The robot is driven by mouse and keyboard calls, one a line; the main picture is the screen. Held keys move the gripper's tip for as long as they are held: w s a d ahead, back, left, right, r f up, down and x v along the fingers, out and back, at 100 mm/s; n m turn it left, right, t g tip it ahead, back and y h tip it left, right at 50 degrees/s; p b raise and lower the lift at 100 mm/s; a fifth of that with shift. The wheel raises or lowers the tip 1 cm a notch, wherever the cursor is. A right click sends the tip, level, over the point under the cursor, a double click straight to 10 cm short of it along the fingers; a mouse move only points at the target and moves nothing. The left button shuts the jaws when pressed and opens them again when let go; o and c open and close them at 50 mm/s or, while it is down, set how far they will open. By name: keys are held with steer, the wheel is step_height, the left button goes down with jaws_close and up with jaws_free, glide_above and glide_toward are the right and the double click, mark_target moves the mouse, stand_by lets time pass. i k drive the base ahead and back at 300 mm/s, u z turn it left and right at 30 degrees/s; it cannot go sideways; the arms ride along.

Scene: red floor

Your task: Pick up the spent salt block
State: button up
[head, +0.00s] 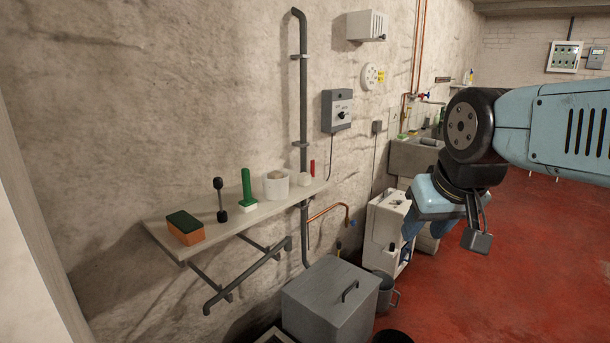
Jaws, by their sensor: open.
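A wall shelf (163,227) on the left holds several small things. A small off-white lump (304,180) sits near its right end, just right of a white tub (289,184). It looks like the salt block, but it is too small to be sure. A beige rounded thing (275,175) shows at the tub's top; I cannot tell what it is. My gripper (424,229) hangs pointing down at the right, well apart from the shelf. Its blue fingers are open, with nothing seen between them. It partly hides the white unit behind it.
The shelf also holds an orange-green sponge (186,228), a black double-ended tool (220,200), a green-handled brush (247,188) and a red item (312,168). A grey lidded box (330,300), a bucket (385,292) and a white unit (382,232) stand below. The red floor (530,270) is clear.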

mark_target(274, 174)
steer(key=u, duration=0.45)
steer(key=k, duration=0.65)
steer(key=z, duration=0.65)
steer(key=i, duration=1.65)
